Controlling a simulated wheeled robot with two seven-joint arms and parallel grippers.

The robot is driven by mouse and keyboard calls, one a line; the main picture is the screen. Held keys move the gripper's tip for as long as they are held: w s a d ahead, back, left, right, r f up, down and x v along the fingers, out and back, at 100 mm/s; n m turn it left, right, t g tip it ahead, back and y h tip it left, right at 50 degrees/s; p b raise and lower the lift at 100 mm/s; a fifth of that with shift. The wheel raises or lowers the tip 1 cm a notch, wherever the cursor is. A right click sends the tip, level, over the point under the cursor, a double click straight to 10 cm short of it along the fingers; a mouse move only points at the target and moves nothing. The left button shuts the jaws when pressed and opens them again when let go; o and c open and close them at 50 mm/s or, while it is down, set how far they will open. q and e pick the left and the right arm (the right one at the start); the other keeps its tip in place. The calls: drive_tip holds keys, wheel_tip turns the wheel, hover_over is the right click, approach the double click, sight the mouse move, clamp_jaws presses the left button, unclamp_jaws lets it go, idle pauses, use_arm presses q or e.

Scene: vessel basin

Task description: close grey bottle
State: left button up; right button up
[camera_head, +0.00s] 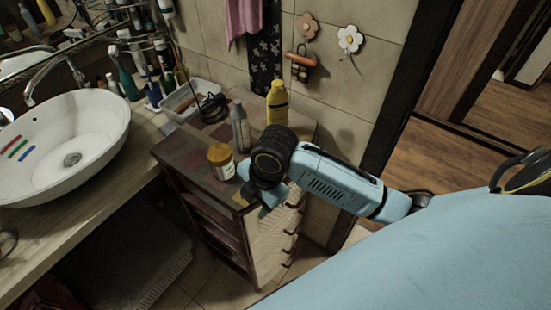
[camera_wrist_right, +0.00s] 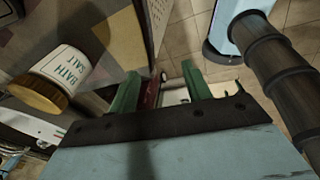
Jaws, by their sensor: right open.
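The grey bottle (camera_head: 240,130) stands upright on top of the small cabinet, between a yellow bottle (camera_head: 277,105) and a jar with an orange-brown lid (camera_head: 221,161). Its top is too small to tell whether a cap is on. My right gripper (camera_head: 265,207) is over the cabinet's front right edge, in front of the grey bottle and apart from it. In the right wrist view its green fingers (camera_wrist_right: 162,88) are spread and empty. The grey bottle cannot be made out in that view. My left gripper is not in view.
The jar, labelled bath salt, also shows in the right wrist view (camera_wrist_right: 70,65). A white tray (camera_head: 181,107) sits behind the cabinet top. A washbasin (camera_head: 60,140) is on the left counter. The cabinet's drawer handles (camera_head: 290,240) project below my gripper.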

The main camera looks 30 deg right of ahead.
drive_tip(key=w+d+r+n, duration=0.1)
drive_tip(key=w+n, duration=0.1)
drive_tip(key=w+d+r+n+h, duration=0.1)
drive_tip(key=w+d+r+n, duration=0.1)
drive_tip(key=w+d+r+n+g, duration=0.1)
drive_tip(key=w+d+n, duration=0.1)
drive_tip(key=shift+w+d+r, duration=0.15)
drive_tip(key=shift+r, duration=0.15)
drive_tip(key=w+d+r+n+h, duration=0.1)
drive_tip(key=w+d+r+n, duration=0.3)
drive_tip(key=d+r+n, duration=0.1)
drive_tip(key=shift+d+r+g, duration=0.4)
drive_tip(key=shift+d+r, duration=0.5)
drive_tip(key=shift+d, duration=0.15)
drive_tip(key=shift+w, duration=0.1)
wheel_tip(320, 180, down, 8)
drive_tip(key=shift+f+p, duration=0.1)
drive_tip(key=shift+p, duration=0.2)
drive_tip(key=shift+f+p, duration=0.35)
drive_tip(key=shift+f, duration=2.25)
